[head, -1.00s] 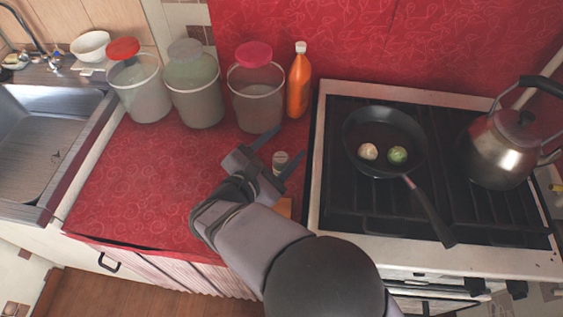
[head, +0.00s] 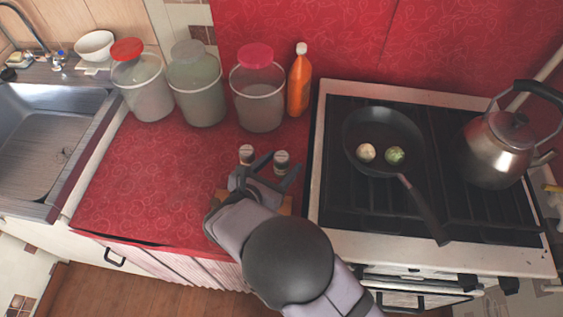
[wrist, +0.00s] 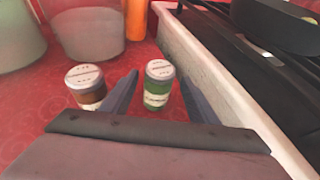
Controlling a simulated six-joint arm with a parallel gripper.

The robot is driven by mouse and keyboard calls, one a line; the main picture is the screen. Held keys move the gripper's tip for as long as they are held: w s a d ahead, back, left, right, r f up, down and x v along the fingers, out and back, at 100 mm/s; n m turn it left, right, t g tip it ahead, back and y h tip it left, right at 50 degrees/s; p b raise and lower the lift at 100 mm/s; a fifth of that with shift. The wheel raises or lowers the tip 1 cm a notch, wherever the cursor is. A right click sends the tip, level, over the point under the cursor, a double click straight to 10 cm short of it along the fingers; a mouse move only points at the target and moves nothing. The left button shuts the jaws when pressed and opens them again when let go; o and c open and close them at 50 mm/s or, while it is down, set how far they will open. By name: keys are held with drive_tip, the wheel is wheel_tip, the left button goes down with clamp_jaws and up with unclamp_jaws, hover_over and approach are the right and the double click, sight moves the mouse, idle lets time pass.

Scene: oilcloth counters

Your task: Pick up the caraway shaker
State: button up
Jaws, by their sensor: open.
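Two small shakers stand upright on the red counter. The left one has brown contents and a pale lid (wrist: 86,82); it also shows in the head view (head: 246,154). The right one has green contents and a pale lid (wrist: 158,84); it also shows in the head view (head: 281,161). Their labels are too small to read, so I cannot tell which is caraway. My gripper (wrist: 158,98) is open and empty. In the wrist view the green shaker shows in the gap between its fingers, and the brown one lies outside the left finger.
Three lidded jars (head: 197,95) and an orange bottle (head: 299,85) stand behind the shakers. The stove (head: 314,190) is close on the right, with a pan (head: 375,130) and kettle (head: 498,150). A sink (head: 35,140) is at left. The red counter's left part (head: 140,190) is clear.

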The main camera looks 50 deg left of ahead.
drive_tip(key=shift+p+x, duration=0.75)
drive_tip(key=shift+x, duration=1.85)
drive_tip(key=shift+s+a+f, duration=0.1)
drive_tip(key=shift+a, duration=0.05)
drive_tip(key=c, duration=1.1)
